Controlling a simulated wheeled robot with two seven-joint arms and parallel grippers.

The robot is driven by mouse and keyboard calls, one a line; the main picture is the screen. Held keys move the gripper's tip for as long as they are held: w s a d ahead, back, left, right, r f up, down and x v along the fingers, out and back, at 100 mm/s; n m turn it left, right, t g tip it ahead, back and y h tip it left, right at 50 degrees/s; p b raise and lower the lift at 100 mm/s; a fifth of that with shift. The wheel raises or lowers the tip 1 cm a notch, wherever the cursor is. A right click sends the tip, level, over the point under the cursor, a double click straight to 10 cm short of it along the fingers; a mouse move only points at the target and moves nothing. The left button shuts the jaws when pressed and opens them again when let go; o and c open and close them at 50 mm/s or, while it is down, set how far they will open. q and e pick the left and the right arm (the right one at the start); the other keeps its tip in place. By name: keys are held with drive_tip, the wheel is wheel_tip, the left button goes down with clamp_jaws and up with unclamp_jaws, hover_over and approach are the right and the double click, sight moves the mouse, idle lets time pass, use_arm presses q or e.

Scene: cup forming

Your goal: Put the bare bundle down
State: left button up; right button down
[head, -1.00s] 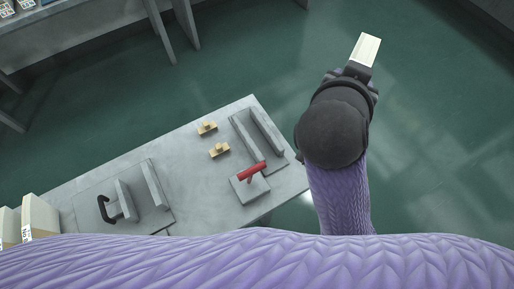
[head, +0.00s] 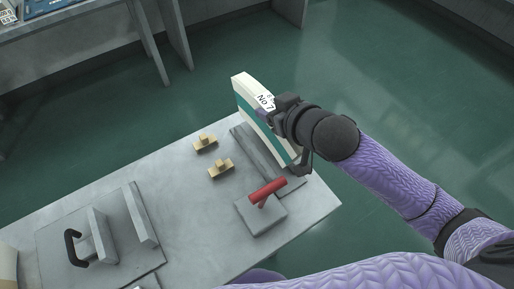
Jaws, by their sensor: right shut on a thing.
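The bare bundle is a white block with a green band and a "No 7" label (head: 244,96). It stands on edge at the far right part of the grey table (head: 185,190), over or beside a grey fixture with a low rail (head: 252,148). I cannot tell whether it touches the fixture. My right gripper (head: 268,115) is shut on the bundle's right side, and the wrist hides part of it. My left gripper is not in view.
A red-handled block (head: 267,193) stands close in front of the bundle. Two small brass pieces (head: 205,142) (head: 221,168) lie to its left. A fixture with upright plates and a black handle (head: 101,232) is at the left. The table's middle is clear.

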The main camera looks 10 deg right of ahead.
sight(303, 148)
wheel_tip(303, 148, down, 7)
drive_tip(key=b, duration=0.3)
drive_tip(key=shift+d+f, duration=0.1)
drive_tip(key=shift+f, duration=0.05)
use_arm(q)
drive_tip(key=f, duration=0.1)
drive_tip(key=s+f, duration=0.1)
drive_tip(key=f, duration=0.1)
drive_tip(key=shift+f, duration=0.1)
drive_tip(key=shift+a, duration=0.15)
use_arm(e)
drive_tip(key=shift+c, duration=0.8)
unclamp_jaws()
drive_tip(key=shift+s, duration=0.1)
